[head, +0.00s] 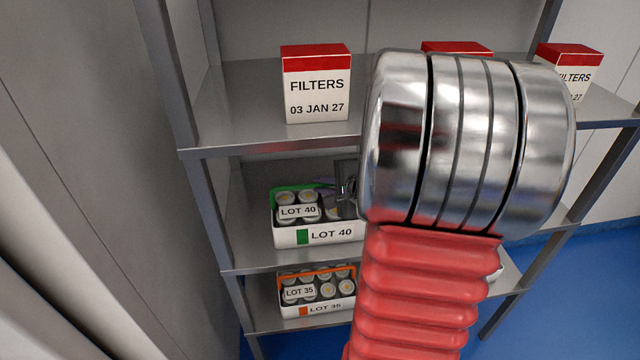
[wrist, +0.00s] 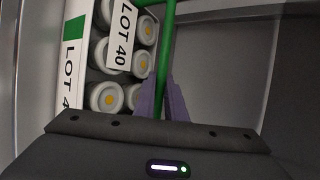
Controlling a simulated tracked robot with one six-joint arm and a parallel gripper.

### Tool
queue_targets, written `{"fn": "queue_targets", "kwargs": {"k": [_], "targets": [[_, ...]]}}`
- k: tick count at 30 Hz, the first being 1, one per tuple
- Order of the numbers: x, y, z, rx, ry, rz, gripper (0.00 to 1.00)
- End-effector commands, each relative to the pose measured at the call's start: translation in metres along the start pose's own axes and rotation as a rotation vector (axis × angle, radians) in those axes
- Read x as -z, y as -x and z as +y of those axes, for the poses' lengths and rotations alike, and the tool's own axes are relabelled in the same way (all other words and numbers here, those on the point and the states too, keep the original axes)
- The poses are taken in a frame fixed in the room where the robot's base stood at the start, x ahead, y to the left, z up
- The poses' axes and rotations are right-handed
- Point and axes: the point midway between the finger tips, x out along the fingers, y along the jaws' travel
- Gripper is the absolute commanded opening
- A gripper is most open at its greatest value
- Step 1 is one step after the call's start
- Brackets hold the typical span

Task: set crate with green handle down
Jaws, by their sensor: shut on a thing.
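The white crate marked LOT 40 (head: 290,238) has a green handle (head: 287,188) and holds several white-capped tubs. It is in the middle shelf bay, upright; I cannot tell whether its base touches the shelf. In the wrist view the crate (wrist: 72,60) is at the left and the green handle (wrist: 166,45) runs up between my fingers. My gripper (wrist: 163,98) is shut on this handle. In the head view my gripper (head: 328,183) shows only partly at the crate's right end, as my arm hides the rest.
The shelf unit's middle board (head: 250,256) carries the crate. A white crate with an orange handle, LOT 35 (head: 290,308), stands on the board below. A FILTERS box (head: 316,90) stands on the board above, with two more to its right. A grey upright (head: 185,100) bounds the left side.

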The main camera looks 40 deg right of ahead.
Motion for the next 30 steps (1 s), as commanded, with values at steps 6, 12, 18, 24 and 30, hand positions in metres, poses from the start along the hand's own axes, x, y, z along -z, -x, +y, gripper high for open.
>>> {"fn": "queue_targets", "kwargs": {"k": [6, 12, 18, 24, 30], "targets": [[0.000, 0.000, 0.000, 0.000, 0.000, 0.000, 0.21], [0.001, 0.000, 0.000, 0.000, 0.000, 0.001, 0.29], [0.001, 0.001, 0.000, 0.000, 0.000, 0.001, 0.29], [0.002, 0.011, -0.001, 0.002, 0.000, 0.004, 0.29], [0.002, 0.033, -0.001, 0.003, -0.001, 0.004, 0.29]]}}
